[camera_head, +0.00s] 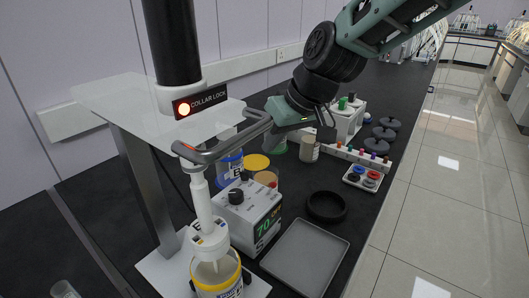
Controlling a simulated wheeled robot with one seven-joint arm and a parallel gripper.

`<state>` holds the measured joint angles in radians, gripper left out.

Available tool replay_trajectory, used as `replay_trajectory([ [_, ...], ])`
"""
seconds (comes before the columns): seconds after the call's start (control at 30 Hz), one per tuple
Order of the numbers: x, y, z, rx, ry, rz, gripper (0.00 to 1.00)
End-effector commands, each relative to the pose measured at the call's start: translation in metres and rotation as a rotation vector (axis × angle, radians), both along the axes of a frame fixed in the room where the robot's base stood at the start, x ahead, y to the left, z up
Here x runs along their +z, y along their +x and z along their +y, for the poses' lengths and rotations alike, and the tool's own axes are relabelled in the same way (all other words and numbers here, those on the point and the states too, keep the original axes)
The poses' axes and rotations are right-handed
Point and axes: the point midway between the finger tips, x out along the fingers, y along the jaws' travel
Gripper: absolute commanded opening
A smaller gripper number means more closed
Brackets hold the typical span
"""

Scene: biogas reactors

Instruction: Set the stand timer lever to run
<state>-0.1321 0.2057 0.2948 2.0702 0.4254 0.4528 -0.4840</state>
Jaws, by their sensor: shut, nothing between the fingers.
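The stand has a pale top plate (120,95), a black cylinder (172,40) and a sign reading COLLAR LOCK (200,101) with a lit orange lamp. Grey handle bars (222,148) reach out below the plate, above a white shaft (203,200). A white control box (248,212) with a black knob and green digits stands beside the shaft. I cannot tell which part is the timer lever or how it is set. My gripper (325,127) is shut and empty, right of the handle bars and above the bench; its fingertips are small and dark.
A yellow-rimmed jar (217,275) stands under the shaft. A grey tray (305,258), a black dish (326,206) and a small tray of coloured caps (362,177) lie to the right. Jars and a white rack (345,153) stand behind. The aisle floor at right is clear.

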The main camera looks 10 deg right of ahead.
Motion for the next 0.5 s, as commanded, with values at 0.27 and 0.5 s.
replay_trajectory([
  [0.27, 0.034, -0.021, -0.025, -0.001, 0.000, -0.002, 0.00],
  [0.5, 0.045, -0.027, -0.032, 0.000, 0.001, 0.001, 0.00],
])
